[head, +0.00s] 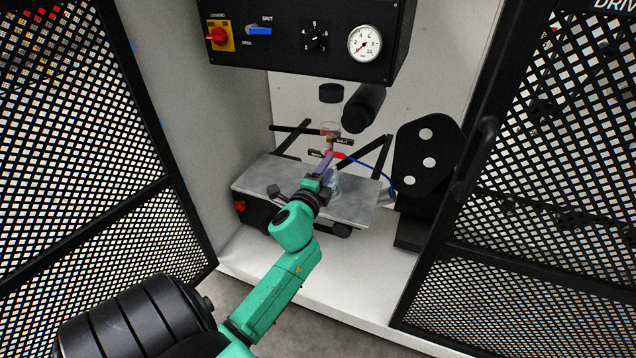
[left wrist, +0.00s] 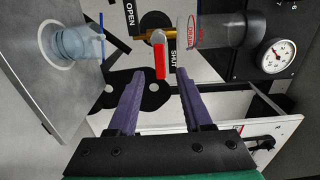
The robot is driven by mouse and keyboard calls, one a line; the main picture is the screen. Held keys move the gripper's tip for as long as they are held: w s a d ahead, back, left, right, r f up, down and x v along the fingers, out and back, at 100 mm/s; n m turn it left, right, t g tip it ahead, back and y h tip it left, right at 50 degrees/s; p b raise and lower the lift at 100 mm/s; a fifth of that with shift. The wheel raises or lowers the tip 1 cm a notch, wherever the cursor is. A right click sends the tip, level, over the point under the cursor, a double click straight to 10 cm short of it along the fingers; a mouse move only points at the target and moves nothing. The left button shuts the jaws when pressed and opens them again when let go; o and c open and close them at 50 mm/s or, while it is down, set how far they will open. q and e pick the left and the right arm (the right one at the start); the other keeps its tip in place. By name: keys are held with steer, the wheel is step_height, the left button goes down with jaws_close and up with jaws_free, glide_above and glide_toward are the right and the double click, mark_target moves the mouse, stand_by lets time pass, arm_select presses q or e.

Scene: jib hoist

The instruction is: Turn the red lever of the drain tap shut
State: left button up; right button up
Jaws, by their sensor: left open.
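The red lever (left wrist: 161,57) sits on the brass drain tap (left wrist: 146,34) below a clear bowl (left wrist: 218,31). In the left wrist view, OPEN (left wrist: 130,14) and SHUT (left wrist: 173,58) labels lie on either side of it, SHUT nearer. My left gripper (left wrist: 160,75) is open, its purple fingers on either side of the lever's free end in the picture; I cannot tell whether they touch it. In the head view the lever (head: 336,154) shows as a small red piece just beyond the left gripper (head: 326,160), partly hidden. My right gripper is out of view.
A clear cup (left wrist: 75,43) stands on the grey metal shelf (head: 262,176) under the tap. A blue hose (head: 380,170) runs at the right. A black control panel (head: 285,48) with a gauge (head: 365,43) hangs above. Mesh doors (head: 85,150) flank the cabinet.

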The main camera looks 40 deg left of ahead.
arm_select(q)
steer(key=v, duration=0.8)
steer(key=shift+b, duration=0.3)
